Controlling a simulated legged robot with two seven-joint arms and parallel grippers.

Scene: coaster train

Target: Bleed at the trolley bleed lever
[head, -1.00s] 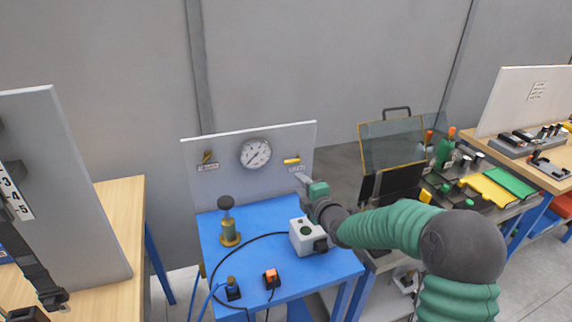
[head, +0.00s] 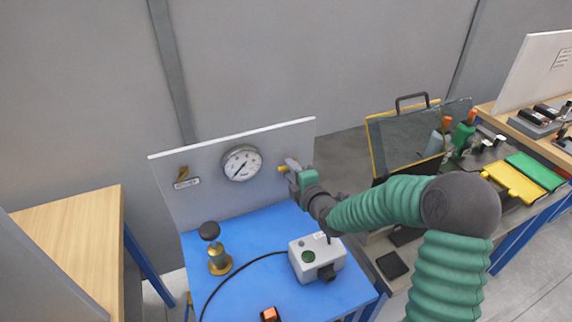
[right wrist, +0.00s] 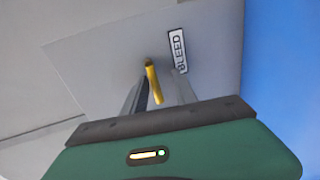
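The yellow bleed lever (head: 283,169) is on the upright grey panel (head: 205,195), right of the round gauge (head: 242,163). My right gripper (head: 290,166) is at the lever, its fingers toward the panel. In the right wrist view, the lever (right wrist: 153,80) stands between the two fingers of my right gripper (right wrist: 160,80), nearer the left finger. The gripper looks open, with a gap on the right side of the lever; contact with the left finger cannot be told. The BLEED label (right wrist: 177,51) is beside the lever. My left gripper is out of view.
On the blue table (head: 255,225) stand a brass valve with black knob (head: 218,250), a grey box (head: 317,257) and an orange switch (head: 269,314). A trolley-like bench with a glass guard (head: 410,135) stands to the right.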

